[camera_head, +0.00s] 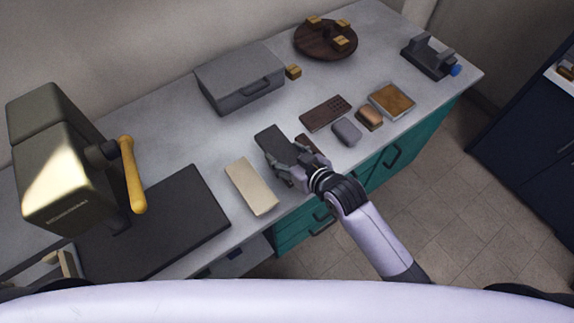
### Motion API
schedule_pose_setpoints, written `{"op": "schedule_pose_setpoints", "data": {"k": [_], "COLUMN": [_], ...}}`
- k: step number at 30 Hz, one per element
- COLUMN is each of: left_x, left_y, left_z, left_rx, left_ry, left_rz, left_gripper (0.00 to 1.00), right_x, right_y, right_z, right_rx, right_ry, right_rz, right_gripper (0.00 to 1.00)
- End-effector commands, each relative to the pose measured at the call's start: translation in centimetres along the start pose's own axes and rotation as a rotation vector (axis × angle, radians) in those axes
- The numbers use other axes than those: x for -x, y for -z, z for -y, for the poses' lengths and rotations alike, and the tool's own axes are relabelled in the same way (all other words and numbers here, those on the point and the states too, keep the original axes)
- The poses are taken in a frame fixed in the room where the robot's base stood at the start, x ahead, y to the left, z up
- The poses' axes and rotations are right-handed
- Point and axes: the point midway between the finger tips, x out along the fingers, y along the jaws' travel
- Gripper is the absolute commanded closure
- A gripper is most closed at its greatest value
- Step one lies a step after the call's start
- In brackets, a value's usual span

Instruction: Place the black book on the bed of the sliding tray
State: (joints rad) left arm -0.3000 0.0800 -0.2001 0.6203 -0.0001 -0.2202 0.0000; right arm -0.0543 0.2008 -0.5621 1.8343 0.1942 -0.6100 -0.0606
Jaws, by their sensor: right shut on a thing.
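The black book (271,139) is a dark, flat rectangular block near the middle of the counter. My right gripper (289,157) is shut on its near right end. The fingers hide part of the book, and I cannot tell whether it touches the counter. A large flat dark plate (190,207) under the press at the left looks like the sliding tray. Its bare upper face lies left of the book, beyond a cream block. My left gripper is not in view.
The press (58,165) with a yellow handle (132,174) stands over the plate's left part. A cream block (251,186) lies between plate and gripper.

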Motion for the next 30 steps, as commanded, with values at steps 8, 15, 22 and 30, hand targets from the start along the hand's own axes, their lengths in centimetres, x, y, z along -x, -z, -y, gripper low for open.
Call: {"op": "schedule_pose_setpoints", "data": {"k": [8,15,22,30], "left_x": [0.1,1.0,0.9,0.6], "left_y": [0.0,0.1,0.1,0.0], "left_z": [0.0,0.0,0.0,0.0], "left_rx": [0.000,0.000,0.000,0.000], "left_ry": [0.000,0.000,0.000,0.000], "left_rz": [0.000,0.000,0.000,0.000], "left_gripper": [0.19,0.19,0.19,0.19], "right_x": [-1.3,-2.7,-3.0,-3.2], "right_y": [-2.4,-4.9,-5.4,-5.9], "right_z": [0.0,0.0,0.0,0.0], "right_rx": [0.000,0.001,0.001,0.000], "right_ry": [0.000,0.000,0.000,0.000], "right_rz": [-0.001,-0.001,-0.003,-0.001], "right_gripper": [0.74,0.74,0.74,0.42]}}
